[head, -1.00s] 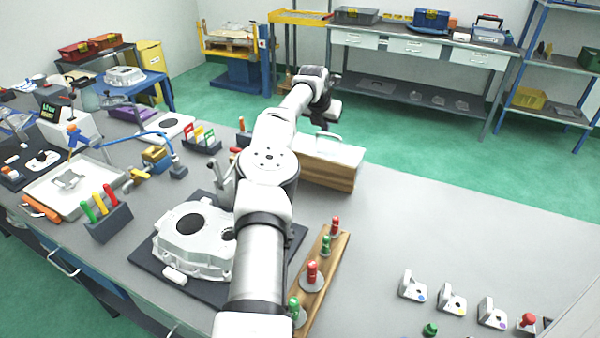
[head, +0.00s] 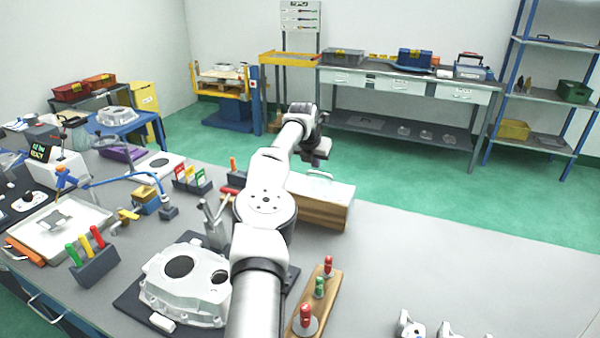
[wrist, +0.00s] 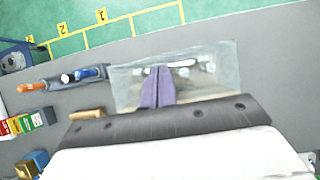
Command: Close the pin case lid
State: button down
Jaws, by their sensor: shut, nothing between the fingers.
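The pin case looks to be the wooden box (head: 318,212) past my forearm in the head view. Its top is pale, with a light handle bar (head: 320,175) near the far edge. In the wrist view the pale, see-through-looking top (wrist: 215,62) lies beyond my fingers, with metallic shapes showing in it. I cannot tell whether the lid is fully down. My gripper (head: 316,160) is near the far side of the case in the head view. Its purple fingers (wrist: 157,78) are together and empty, overlapping the case in the wrist view; contact cannot be told.
A grey casting (head: 185,285) sits on a dark mat left of my arm. A wooden strip with red and green knobs (head: 318,300) lies to the right. Small racks with coloured tags (head: 193,180) stand left of the case. The bench right of the case is clear.

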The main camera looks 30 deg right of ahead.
jog(key=b+v, duration=0.5)
jog(key=v, duration=0.8)
